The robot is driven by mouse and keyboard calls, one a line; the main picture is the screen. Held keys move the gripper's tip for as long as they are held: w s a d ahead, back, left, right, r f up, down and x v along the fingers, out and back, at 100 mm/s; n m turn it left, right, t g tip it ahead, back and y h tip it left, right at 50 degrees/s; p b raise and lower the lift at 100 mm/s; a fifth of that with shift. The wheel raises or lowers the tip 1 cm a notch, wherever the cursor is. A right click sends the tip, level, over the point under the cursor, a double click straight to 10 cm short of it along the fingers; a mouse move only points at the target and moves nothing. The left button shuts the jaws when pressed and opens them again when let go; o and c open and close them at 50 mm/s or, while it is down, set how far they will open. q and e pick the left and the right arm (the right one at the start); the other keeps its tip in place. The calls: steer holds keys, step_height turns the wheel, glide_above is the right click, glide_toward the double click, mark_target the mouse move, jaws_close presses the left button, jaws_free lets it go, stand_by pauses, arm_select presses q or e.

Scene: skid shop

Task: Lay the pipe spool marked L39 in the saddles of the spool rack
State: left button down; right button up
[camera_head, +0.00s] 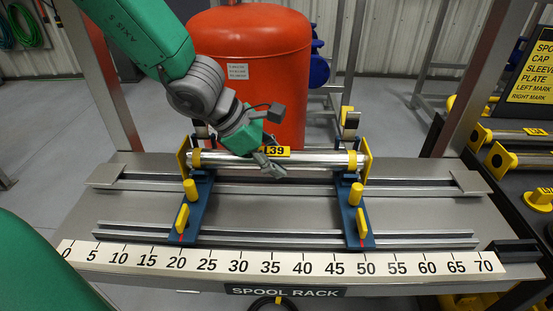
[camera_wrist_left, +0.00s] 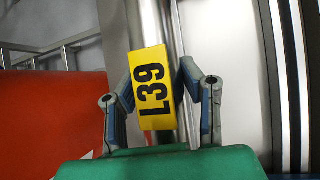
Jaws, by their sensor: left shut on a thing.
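My right gripper is not in view.
The spool rack (camera_head: 270,210) has metal rails and a numbered scale (camera_head: 280,262) along its front. Yellow posts and plates stand on the saddle supports. A red tank (camera_head: 250,50) stands behind. At the right, a dark table holds other yellow-ended spools (camera_head: 515,134) beneath a sign.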

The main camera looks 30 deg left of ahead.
arm_select(q)
steer(key=shift+f, duration=0.2)
steer(key=c, duration=1)
jaws_free()
steer(key=shift+c, duration=0.5)
step_height(320, 180, up, 8)
steer(key=p, duration=0.7)
